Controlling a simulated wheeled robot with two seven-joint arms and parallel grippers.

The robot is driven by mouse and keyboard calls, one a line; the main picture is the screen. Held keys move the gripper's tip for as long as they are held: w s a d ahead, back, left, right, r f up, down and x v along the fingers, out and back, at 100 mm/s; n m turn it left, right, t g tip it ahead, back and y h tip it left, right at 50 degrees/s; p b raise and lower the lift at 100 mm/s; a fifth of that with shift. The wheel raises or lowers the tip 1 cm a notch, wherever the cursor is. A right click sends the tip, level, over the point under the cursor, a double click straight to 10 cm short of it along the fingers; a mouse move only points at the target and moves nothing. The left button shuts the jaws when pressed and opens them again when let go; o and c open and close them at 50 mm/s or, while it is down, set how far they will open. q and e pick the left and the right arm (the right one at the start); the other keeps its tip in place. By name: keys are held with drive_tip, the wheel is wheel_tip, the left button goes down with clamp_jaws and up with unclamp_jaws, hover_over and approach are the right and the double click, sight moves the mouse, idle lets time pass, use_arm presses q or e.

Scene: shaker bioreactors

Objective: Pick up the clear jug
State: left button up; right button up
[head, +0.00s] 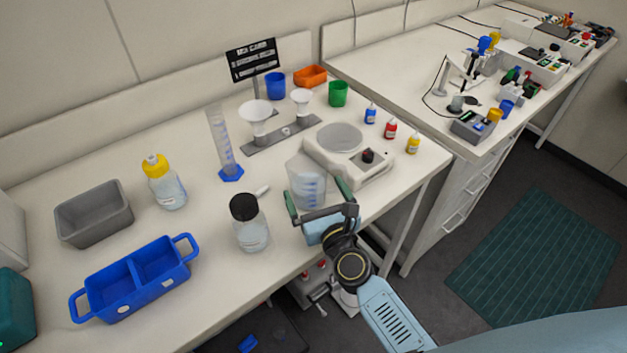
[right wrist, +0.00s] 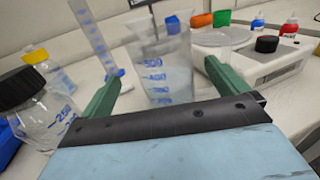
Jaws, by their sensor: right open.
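The clear jug (head: 308,187) is a see-through beaker with blue markings, standing on the bench in front of the white hotplate. In the right wrist view the jug (right wrist: 165,75) stands upright just beyond and between the green fingers. My right gripper (head: 317,203) is open, its two green fingers pointing at the jug from the front edge of the bench. In the right wrist view the open gripper (right wrist: 160,88) holds nothing. I cannot tell whether a finger touches the jug. My left gripper is not in view.
A black-capped bottle (head: 249,222) stands close left of the jug. The hotplate (head: 348,155) is close behind and right. A measuring cylinder (head: 222,145), a funnel stand (head: 283,137), a yellow-capped bottle (head: 164,182), a blue divided tray (head: 136,278) and a grey bin (head: 93,213) also stand there.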

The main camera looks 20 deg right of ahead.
sight(303, 163)
drive_tip(key=shift+w+d, duration=0.1)
drive_tip(key=shift+w, duration=2.65)
drive_tip(key=c, duration=1.1)
drive_tip(key=shift+c, duration=1)
drive_tip(key=shift+r, duration=0.15)
